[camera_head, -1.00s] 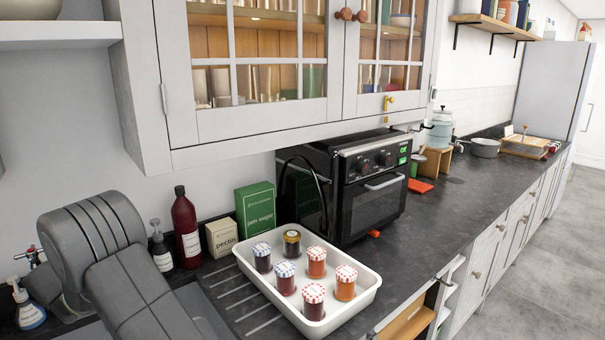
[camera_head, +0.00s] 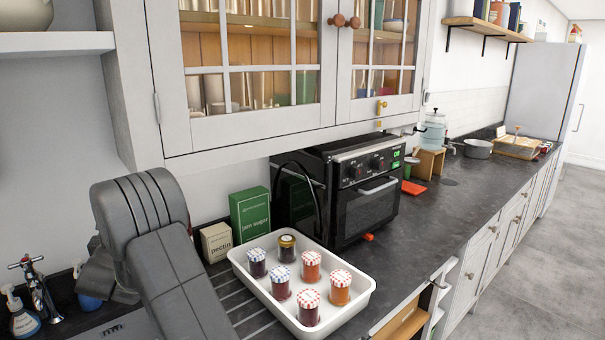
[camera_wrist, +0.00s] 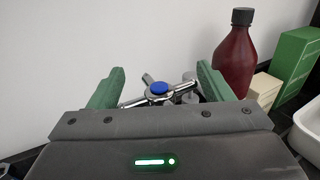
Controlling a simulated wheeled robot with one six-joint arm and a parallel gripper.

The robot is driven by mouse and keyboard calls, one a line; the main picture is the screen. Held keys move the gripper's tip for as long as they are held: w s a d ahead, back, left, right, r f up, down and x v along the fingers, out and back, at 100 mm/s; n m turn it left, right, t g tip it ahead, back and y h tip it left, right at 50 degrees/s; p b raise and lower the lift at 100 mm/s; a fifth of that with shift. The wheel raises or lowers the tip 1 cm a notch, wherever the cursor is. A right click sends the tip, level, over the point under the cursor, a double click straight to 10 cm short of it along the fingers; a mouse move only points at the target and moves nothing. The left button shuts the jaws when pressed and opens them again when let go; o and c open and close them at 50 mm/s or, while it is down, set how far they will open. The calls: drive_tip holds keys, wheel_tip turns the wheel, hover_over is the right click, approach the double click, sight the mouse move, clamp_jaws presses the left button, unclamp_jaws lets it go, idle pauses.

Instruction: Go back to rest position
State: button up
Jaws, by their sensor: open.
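My gripper (camera_wrist: 158,85) shows in the wrist view with its two green fingers apart and nothing between them. Beyond the fingers is a chrome tap (camera_wrist: 160,92) with a blue cap, apart from them as far as I can tell. The glazed cabinet (camera_head: 240,135) hangs above the counter with both doors shut.
A white tray (camera_head: 364,300) with several lidded jars stands on the counter, right of my arm. Behind it are a green box (camera_head: 250,213), a pectin box (camera_head: 216,241) and a black oven (camera_head: 365,215). A dark red bottle (camera_wrist: 234,55) stands right of the gripper. A tap (camera_head: 38,290) is at left.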

drive_tip(key=shift+n+y, duration=0.4)
drive_tip(key=shift+y, duration=0.2)
drive_tip(key=shift+s+g+y, duration=0.25)
drive_tip(key=shift+g+y, duration=0.05)
drive_tip(key=b+v, duration=0.4)
drive_tip(key=v, duration=0.9)
drive_tip(key=shift+s, duration=0.2)
